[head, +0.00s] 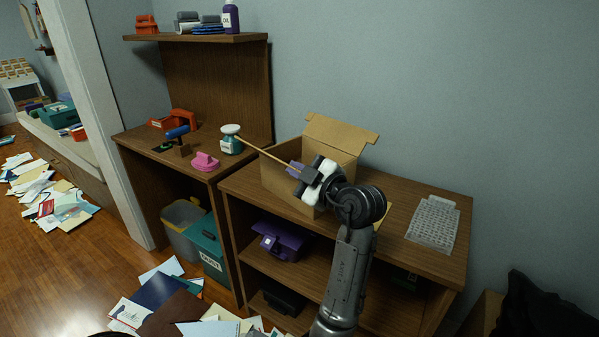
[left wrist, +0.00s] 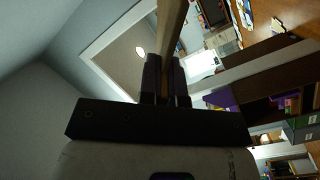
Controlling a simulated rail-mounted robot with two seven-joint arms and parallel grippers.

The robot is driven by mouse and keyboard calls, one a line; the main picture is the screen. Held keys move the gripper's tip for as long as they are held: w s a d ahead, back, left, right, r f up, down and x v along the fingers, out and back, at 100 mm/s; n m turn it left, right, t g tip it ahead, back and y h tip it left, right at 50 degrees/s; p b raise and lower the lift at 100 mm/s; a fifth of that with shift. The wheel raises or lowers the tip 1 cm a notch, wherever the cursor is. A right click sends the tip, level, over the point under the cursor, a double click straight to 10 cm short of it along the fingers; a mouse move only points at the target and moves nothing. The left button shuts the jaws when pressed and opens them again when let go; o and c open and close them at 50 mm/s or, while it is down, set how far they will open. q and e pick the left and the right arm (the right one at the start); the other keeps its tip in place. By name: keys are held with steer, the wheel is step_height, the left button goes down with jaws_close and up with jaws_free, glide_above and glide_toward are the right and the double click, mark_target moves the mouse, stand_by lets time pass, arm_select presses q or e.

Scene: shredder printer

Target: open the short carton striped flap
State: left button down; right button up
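An open brown cardboard carton (head: 287,189) stands on the wooden shelf unit. Its back flap (head: 340,132) stands up and leans back toward the wall. No stripes can be made out. My right gripper is not in view.
A teal-and-white jar (head: 230,139) and a pink object (head: 206,161) stand on the desk to the left. Papers (head: 160,300) litter the floor. A dark object (head: 545,308) is at bottom right.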

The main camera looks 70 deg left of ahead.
arm_select(q)
steer(key=c, duration=1.3)
jaws_free()
steer(key=shift+w+d, duration=0.15)
steer(key=shift+d, duration=0.1)
steer(key=shift+p+v, duration=2.25)
steer(key=shift+v, duration=4.4)
